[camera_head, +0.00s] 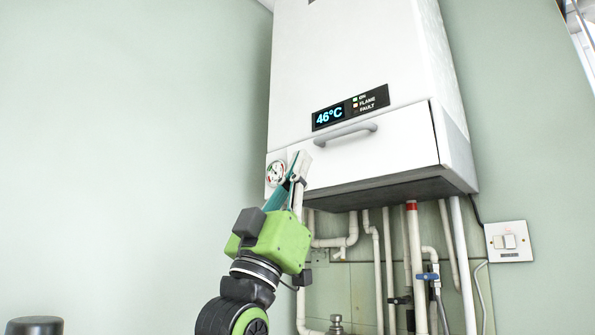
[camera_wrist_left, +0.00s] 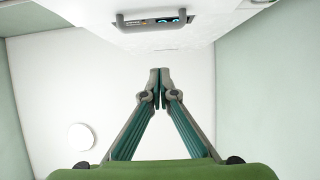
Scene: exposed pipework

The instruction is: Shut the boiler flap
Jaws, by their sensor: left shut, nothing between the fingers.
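The boiler flap (camera_head: 385,153) is the white lower front panel of the boiler (camera_head: 355,55), with a grey bar handle (camera_head: 345,133) along its top. It looks nearly flush with the front; a thin dark line runs along its right edge. In the left wrist view the handle (camera_wrist_left: 152,20) shows at the top, beyond the fingertips. My left gripper (camera_head: 298,163) is shut and empty, in front of the flap's left end, beside the gauge. In the left wrist view its fingertips (camera_wrist_left: 160,73) meet; I cannot tell whether they touch the flap. My right gripper is not in view.
A round gauge (camera_head: 276,173) sits left of the flap. White pipes (camera_head: 389,265) with a blue valve handle (camera_head: 428,276) run below the boiler. A wall switch (camera_head: 509,241) is at the right. The wall on the left is bare.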

